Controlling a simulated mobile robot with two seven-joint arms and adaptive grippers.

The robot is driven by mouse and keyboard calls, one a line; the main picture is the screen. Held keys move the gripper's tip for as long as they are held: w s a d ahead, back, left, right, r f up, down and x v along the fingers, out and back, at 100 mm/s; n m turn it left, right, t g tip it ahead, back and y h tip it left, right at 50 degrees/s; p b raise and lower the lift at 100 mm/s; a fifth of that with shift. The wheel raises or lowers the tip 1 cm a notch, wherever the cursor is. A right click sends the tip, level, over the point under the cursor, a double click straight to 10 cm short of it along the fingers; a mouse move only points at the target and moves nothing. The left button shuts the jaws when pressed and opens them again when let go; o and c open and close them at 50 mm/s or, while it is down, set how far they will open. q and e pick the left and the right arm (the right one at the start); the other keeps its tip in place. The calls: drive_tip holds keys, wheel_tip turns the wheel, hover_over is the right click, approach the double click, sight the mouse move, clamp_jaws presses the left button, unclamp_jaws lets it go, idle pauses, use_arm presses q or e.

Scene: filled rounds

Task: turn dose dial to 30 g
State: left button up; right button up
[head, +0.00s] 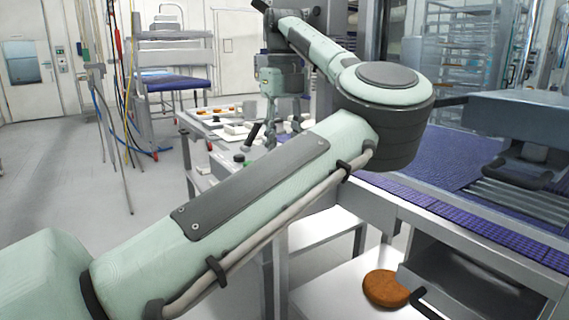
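My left arm crosses the picture from the lower left, bends at the elbow at right, and runs back to the upper middle. My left gripper (285,132) points down over the far end of the metal work table, partly behind my forearm. Its two fingers look apart, with nothing visible between them. A small dark knob with a green part (239,158) and a black lever-like part (253,134) are on the table to the left of the gripper. I cannot make out a dose dial or any scale marks. My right gripper is not in view.
White and small pieces lie on the table top (203,113). A purple belt (425,150) runs at right beside a grey machine (525,118). A brown round (385,289) lies on a pale surface at lower right. Hoses hang from a stand at left; the floor (60,210) is clear.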

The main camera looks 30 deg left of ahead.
use_arm(q)
wheel_tip(320, 180, down, 5)
drive_tip(key=shift+r, duration=0.1)
idle(0.3)
clamp_jaws()
